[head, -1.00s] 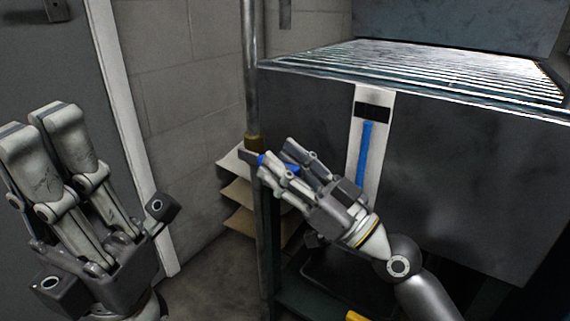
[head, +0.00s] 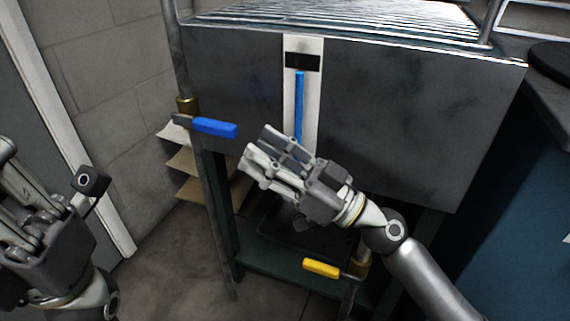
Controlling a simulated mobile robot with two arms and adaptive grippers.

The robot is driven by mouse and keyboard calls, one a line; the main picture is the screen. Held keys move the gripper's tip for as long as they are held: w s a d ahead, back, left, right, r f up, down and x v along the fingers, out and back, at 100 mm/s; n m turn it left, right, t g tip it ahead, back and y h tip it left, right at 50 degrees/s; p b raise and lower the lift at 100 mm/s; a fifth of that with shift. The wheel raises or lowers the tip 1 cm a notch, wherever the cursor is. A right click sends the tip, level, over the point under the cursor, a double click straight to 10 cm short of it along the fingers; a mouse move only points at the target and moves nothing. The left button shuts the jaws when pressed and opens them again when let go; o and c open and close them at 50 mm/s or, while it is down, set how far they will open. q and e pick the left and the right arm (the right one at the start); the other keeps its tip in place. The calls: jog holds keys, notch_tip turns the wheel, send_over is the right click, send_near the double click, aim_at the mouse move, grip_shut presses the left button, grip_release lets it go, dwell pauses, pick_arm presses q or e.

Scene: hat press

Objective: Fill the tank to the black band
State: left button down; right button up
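The tank (head: 400,110) is a dark grey box with a white gauge strip (head: 312,105) on its front. A blue column (head: 299,100) in the strip rises to about the lower edge of the black band (head: 302,61). A blue valve handle (head: 215,128) sticks out to the right from the upright pipe at left. My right gripper (head: 258,143) is in front of the tank, right of and below the blue handle. Its fingers look apart, with nothing seen between them. My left gripper (head: 40,240) is at the lower left, partly cut off by the picture edge.
A yellow valve handle (head: 321,268) is low under the tank, near my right forearm. A metal grille (head: 340,15) lies above the tank. Cardboard shelves (head: 185,160) stand behind the left pipe. A blue-green cabinet (head: 525,200) stands at right. The floor at lower left is clear.

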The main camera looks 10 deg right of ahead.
jog(key=shift+v, duration=1.75)
